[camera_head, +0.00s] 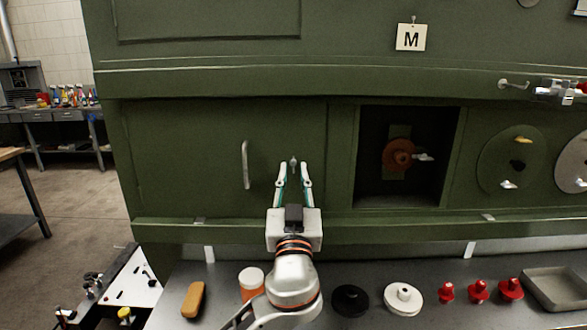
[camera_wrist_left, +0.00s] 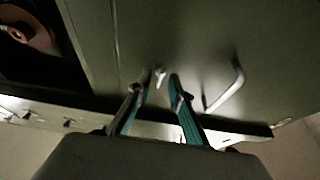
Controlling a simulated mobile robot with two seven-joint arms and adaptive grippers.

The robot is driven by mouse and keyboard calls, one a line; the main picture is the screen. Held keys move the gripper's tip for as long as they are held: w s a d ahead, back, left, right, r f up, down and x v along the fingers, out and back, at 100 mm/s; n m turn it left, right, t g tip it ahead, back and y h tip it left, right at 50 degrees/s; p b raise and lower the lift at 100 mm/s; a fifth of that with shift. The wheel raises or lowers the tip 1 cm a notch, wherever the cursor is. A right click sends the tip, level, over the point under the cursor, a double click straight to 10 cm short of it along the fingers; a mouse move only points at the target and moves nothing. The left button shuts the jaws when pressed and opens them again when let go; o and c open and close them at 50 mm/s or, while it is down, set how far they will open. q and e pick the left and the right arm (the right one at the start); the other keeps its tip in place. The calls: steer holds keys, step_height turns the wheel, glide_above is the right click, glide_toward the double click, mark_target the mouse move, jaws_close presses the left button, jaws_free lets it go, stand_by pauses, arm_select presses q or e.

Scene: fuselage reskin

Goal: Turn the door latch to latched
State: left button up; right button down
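The green door (camera_head: 215,150) sits flush in the fuselage panel, with a pale vertical handle (camera_head: 246,165) near its middle. The small metal latch (camera_head: 293,161) is on the door, right of the handle. My left gripper (camera_head: 293,168) points at the door with its fingers apart, one on each side of the latch in the head view. In the left wrist view the latch (camera_wrist_left: 160,77) shows between the fingertips of the left gripper (camera_wrist_left: 160,78); I cannot tell whether they touch it. The door handle (camera_wrist_left: 226,88) is also there. My right gripper is not clearly seen.
An open bay with an orange-red fitting (camera_head: 398,155) is right of the door. Below, a grey bench (camera_head: 345,270) holds an orange-and-white jar (camera_head: 251,283), black and white discs, several red knobs and a grey tray (camera_head: 557,288). A ledge (camera_head: 370,222) runs under the door.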

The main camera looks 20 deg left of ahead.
arm_select(q)
steer(key=shift+w+a+r, duration=0.1)
steer(key=shift+w, duration=0.25)
jaws_close()
